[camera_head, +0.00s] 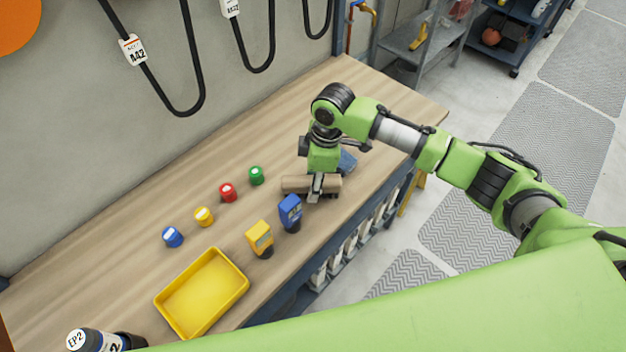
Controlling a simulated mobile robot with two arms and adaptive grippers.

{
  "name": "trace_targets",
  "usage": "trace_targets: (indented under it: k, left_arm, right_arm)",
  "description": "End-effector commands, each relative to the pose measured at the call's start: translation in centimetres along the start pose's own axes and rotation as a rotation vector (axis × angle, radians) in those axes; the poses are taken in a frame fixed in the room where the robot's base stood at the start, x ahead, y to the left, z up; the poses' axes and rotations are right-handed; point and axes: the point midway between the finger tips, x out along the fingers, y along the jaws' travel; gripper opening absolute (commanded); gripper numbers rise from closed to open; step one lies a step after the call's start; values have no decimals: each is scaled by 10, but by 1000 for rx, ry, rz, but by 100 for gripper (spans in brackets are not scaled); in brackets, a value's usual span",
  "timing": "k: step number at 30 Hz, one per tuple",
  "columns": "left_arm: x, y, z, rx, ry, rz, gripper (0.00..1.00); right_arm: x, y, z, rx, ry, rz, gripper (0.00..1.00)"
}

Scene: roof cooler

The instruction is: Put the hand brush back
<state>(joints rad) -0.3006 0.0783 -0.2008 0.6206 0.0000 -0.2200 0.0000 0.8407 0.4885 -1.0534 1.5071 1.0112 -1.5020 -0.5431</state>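A brown block-shaped thing, which looks like the hand brush (296,184), lies at the middle of the wooden workbench. My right gripper (316,186) points down over it, with one finger against its near side. The other finger is hidden, so I cannot tell whether the gripper is shut on it. The brush appears at bench height; whether it touches the bench is unclear. A blue thing (347,161) lies just behind and right of the gripper, partly covered by my arm. My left gripper is not in view.
The workbench (120,230) holds blue, yellow, red (228,192) and green small pots in a row. A yellow device (260,238), a blue device (290,213) and an empty yellow tray (202,293) stand nearer. Black hoses (200,80) hang behind. The bench's far right end is clear.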

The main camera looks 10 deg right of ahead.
Motion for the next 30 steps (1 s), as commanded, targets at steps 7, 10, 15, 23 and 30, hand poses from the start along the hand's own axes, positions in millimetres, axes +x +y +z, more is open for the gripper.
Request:
trace_targets:
  k: [7,10,15,23,30]
  left_arm:
    - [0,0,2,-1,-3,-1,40]
    - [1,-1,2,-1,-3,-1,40]
    - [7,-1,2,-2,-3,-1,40]
    - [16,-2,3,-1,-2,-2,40]
    - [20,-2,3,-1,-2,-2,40]
  right_arm:
    - [-1,0,0,0,0,0,44]
    - [-6,1,0,0,1,1,44]
    - [-32,1,0,-1,2,4,44]
    - [-88,2,0,-1,2,4,44]
    - [-118,1,-1,0,2,1,44]
